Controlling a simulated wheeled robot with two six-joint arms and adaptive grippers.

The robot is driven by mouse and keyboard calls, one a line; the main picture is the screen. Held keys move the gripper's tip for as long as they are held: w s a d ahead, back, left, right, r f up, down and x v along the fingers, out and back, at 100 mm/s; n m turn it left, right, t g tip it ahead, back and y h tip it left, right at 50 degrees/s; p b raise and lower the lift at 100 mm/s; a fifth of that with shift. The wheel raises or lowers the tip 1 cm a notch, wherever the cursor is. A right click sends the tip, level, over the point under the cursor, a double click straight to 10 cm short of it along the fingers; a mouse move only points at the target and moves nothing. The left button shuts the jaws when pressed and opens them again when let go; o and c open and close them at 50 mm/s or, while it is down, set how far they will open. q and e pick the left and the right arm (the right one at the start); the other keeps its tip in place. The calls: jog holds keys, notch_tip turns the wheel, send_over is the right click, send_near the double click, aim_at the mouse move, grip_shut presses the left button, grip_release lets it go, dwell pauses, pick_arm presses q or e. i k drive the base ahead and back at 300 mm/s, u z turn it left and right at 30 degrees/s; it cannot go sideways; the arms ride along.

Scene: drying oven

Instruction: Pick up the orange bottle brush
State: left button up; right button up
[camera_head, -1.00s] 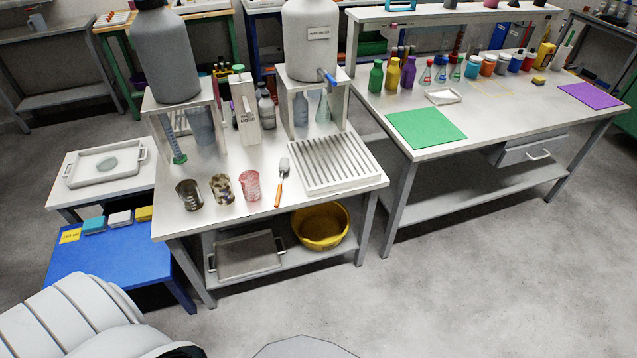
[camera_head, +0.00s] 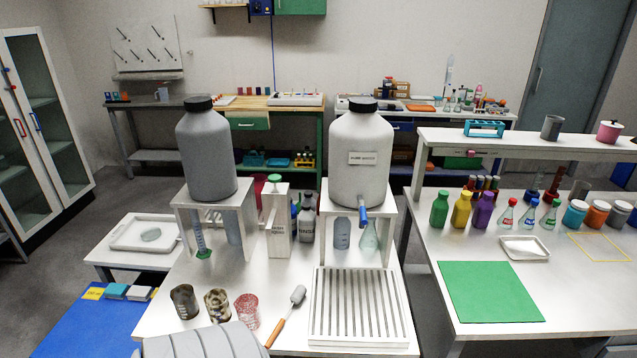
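The bottle brush (camera_head: 286,315) lies on the white table in front of me, with an orange handle toward me and a grey brush head pointing away to the upper right. It lies between the red-stained beaker (camera_head: 246,311) on its left and the slatted white rack (camera_head: 359,306) on its right. The lower end of the handle comes close to a pale, rounded part of mine at the bottom edge. Neither gripper can be made out in the head view.
Two stained beakers (camera_head: 185,301) (camera_head: 217,305) stand left of the brush. Behind are two large carboys, one grey (camera_head: 206,152) and one white (camera_head: 360,158), on stands. A second table with a green mat (camera_head: 488,292) is at the right. A blue low table (camera_head: 95,330) is at lower left.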

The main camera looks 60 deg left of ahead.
aim_at(299, 293)
jog(key=u, duration=0.4)
jog(key=i, duration=0.9)
jog(key=u, duration=1.4)
jog(key=i, duration=0.45)
jog(key=u, duration=0.35)
